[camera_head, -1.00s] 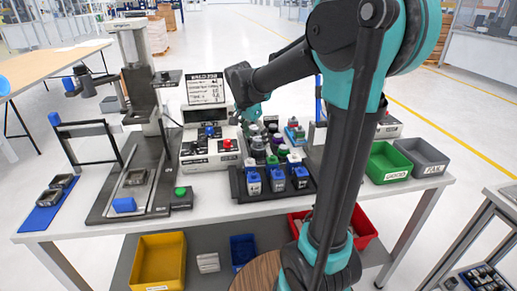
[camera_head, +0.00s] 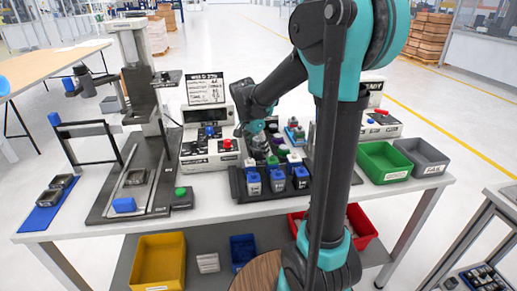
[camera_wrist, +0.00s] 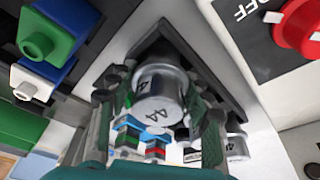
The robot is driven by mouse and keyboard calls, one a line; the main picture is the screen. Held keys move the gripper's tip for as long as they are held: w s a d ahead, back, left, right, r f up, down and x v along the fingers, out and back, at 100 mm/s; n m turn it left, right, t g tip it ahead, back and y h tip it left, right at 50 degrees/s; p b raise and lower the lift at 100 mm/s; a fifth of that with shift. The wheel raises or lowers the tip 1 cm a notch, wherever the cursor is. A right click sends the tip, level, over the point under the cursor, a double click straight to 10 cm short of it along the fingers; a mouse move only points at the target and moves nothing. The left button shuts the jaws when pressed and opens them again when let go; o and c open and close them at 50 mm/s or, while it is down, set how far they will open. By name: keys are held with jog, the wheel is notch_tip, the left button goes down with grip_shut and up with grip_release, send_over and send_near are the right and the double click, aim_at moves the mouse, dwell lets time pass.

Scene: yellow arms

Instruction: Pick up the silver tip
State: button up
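A silver tip (camera_wrist: 160,92), a short metallic cylinder marked "44", is between the two fingers of my gripper (camera_wrist: 160,112) in the wrist view. The fingers stand on either side of it and look spread; contact is not clear. More silver pieces with the same kind of marking (camera_wrist: 236,146) show behind the right finger. In the head view my gripper (camera_head: 259,152) is low over the back left part of the black tray (camera_head: 238,188), and it hides the tip there.
Blue-and-white blocks (camera_head: 278,180) with green, white and purple tops stand at the tray's front. A control box with a red button (camera_head: 227,144) is close on the left. Green (camera_head: 384,163) and grey (camera_head: 422,156) bins stand to the right.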

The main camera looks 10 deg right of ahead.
jog(key=c, duration=0.9)
jog(key=shift+r, duration=0.2)
